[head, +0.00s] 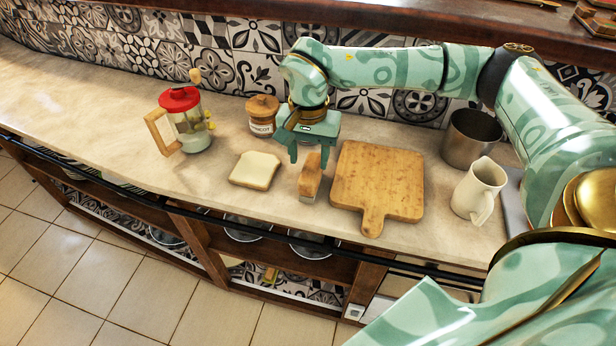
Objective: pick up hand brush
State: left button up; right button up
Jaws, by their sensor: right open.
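The hand brush (310,178), a small wooden block with a paler lower edge, stands on the counter between a slice of bread and a cutting board. My right gripper (309,157) points down at the brush's far end. Its two fingers are apart, one to each side of the brush's upper end in the picture. I cannot tell whether they touch it. The brush appears to rest on the counter. My left gripper is not in view.
The bread slice (255,170) lies left of the brush, and the cutting board (378,180) lies close on its right. A lidded jar (262,117) stands behind. A red-topped grinder (185,122) is at left; a metal pot (470,138) and cream pitcher (479,190) are at right.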

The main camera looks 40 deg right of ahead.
aim_at(312, 166)
jog(key=shift+s+f, duration=0.3)
jog(key=shift+f, duration=0.1)
jog(key=f, duration=0.1)
jog(key=f+b, duration=0.1)
jog(key=f, duration=0.1)
jog(key=f+b, duration=0.1)
jog(key=f, duration=0.1)
jog(key=shift+w+d, duration=0.1)
jog(key=shift+d, duration=0.15)
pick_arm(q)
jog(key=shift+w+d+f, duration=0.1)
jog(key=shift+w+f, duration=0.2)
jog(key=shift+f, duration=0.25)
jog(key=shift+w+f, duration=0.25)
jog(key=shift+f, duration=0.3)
pick_arm(e)
jog(key=shift+r, duration=0.1)
jog(key=c, duration=0.9)
jog(key=shift+r, duration=0.1)
